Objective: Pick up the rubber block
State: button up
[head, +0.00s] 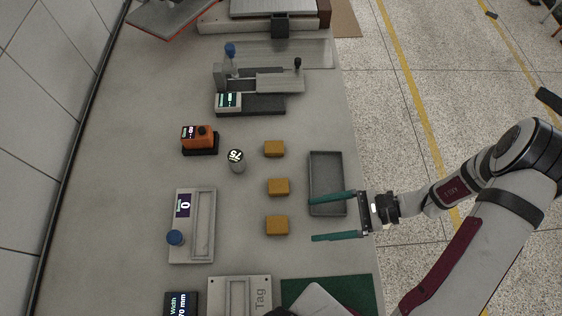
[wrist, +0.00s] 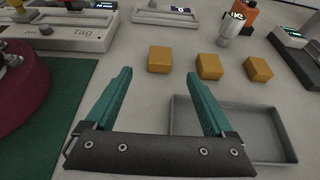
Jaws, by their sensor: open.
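Three small orange-yellow blocks stand in a column on the table in the head view: a far one (head: 274,149), a middle one (head: 278,187) and a near one (head: 277,225). The wrist view shows them in a row: left (wrist: 160,59), middle (wrist: 209,66) and right (wrist: 258,69). I cannot tell which is meant as the rubber block. My gripper (head: 312,219), with green fingers, is open and empty, to the right of the blocks. In the wrist view the blocks lie beyond the fingertips (wrist: 160,72), apart from them.
A grey tray (head: 312,181) lies right of the blocks, partly under a finger. A weight marked 75 (head: 236,160), an orange device (head: 199,138) and a scale-like device (head: 192,250) stand left. A green mat (head: 365,288) lies at the near edge.

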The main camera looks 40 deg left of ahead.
aim_at(277, 225)
jog(key=x, duration=1.1)
jog(key=shift+w+r, duration=0.1)
grip_shut()
